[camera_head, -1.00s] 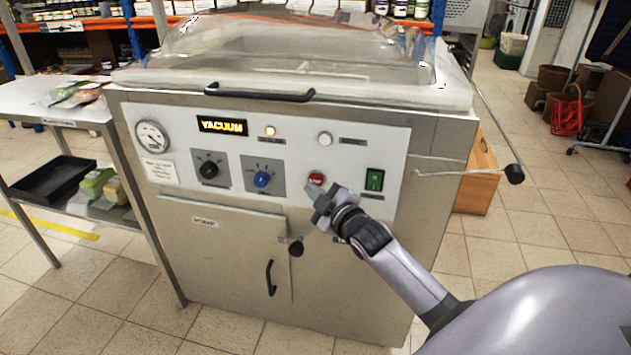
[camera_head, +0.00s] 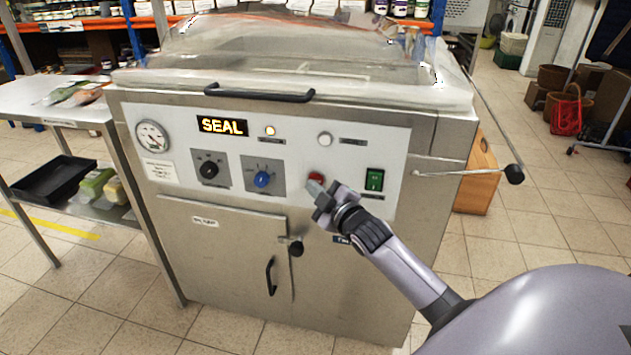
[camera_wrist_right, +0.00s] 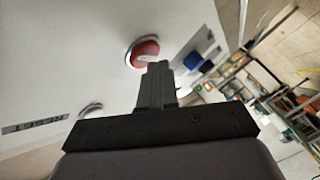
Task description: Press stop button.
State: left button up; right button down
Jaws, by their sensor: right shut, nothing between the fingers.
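The red stop button (camera_head: 316,178) is on the white front panel (camera_head: 285,155) of the vacuum machine, between the blue knob (camera_head: 262,180) and the green switch (camera_head: 374,180). It also shows in the right wrist view (camera_wrist_right: 144,53), round with a pale rim. My right gripper (camera_head: 318,195) is shut and empty, its tips close to the button's lower edge. In the right wrist view its fingers (camera_wrist_right: 154,72) point at the button's lower part; I cannot tell whether they touch it. The display (camera_head: 222,126) reads SEAL. My left gripper is out of view.
A lit amber lamp (camera_head: 270,131) and a white button (camera_head: 325,139) sit above. A clear lid (camera_head: 300,55) covers the machine top. A steel side table (camera_head: 60,98) stands at left. A lever with a black knob (camera_head: 514,174) sticks out at right.

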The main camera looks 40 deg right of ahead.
jog(key=shift+w+d, duration=0.3)
jog(key=shift+d, duration=0.05)
dwell(0.4)
dwell(0.3)
jog(key=shift+s+a+p, duration=0.55)
jog(key=shift+a, duration=0.1)
jog(key=s+a+p, duration=0.2)
jog(key=s+a, duration=0.1)
jog(key=shift+s+a, duration=0.15)
jog(key=shift+a, duration=0.25)
dwell(0.4)
